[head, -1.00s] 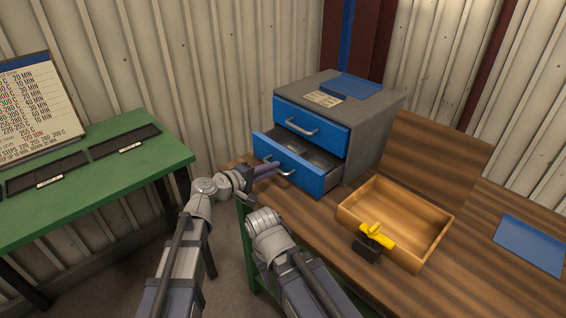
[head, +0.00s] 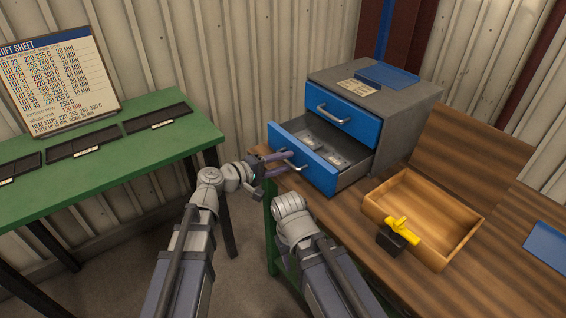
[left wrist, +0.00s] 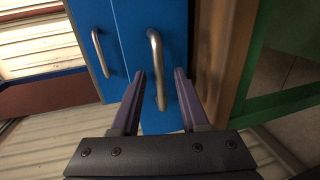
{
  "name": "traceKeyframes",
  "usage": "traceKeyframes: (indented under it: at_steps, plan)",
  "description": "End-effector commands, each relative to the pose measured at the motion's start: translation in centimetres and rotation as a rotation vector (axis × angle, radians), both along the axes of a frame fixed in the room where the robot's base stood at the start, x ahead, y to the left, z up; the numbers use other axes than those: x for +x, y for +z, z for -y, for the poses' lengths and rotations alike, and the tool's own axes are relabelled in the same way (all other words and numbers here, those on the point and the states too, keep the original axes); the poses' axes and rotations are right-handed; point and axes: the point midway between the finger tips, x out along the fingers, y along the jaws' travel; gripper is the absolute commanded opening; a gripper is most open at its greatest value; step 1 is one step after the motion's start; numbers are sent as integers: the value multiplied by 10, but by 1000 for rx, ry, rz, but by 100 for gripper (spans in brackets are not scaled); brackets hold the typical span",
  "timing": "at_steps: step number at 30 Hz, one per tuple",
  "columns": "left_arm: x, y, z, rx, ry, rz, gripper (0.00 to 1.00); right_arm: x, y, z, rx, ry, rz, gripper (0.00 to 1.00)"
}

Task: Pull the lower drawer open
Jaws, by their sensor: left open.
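The grey cabinet (head: 405,115) has two blue-fronted drawers. The lower drawer (head: 303,158) stands well out, with a few pale and grey items (head: 325,150) inside; the upper drawer (head: 342,115) is closed. My left gripper (head: 284,162) is at the lower drawer's bar handle (head: 296,164). In the left wrist view, the open fingers (left wrist: 158,85) lie on either side of the lower handle (left wrist: 157,65), with gaps visible beside it. The upper drawer's handle (left wrist: 99,52) is left of them. My right arm shows in the head view, but its gripper does not.
A wooden tray (head: 460,238) sits on the brown bench, with a yellow-topped black object (head: 400,235) by its near-left edge. A blue mat (head: 548,248) lies to the right. A green table (head: 110,165) with dark trays and a chart (head: 60,80) stands left.

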Motion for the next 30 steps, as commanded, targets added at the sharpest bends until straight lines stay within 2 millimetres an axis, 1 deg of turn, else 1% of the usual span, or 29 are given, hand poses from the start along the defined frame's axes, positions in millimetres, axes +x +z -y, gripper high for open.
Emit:
traceKeyframes:
  at_steps: [5, 8, 15, 21, 25, 30]
  plan:
    - [-1, 0, -1, 0, 0, 0, 44, 0, 0, 0, 0, 0, 0, 50]
    - [-5, 3, -7, 0, 2, 0, 44, 0, 3, 0, 0, 0, 0, 50]
    - [-27, 11, -38, 0, 3, 0, 44, 0, 11, 0, 0, 0, 0, 50]
    - [-39, 16, -58, 0, 2, 0, 44, 0, 16, 0, 0, 0, 0, 50]
    - [-42, 16, -63, 0, 1, 0, 44, 0, 16, 0, 0, 0, 0, 50]
    - [-42, 16, -64, 0, 0, 0, 44, 0, 16, 0, 0, 0, 0, 50]
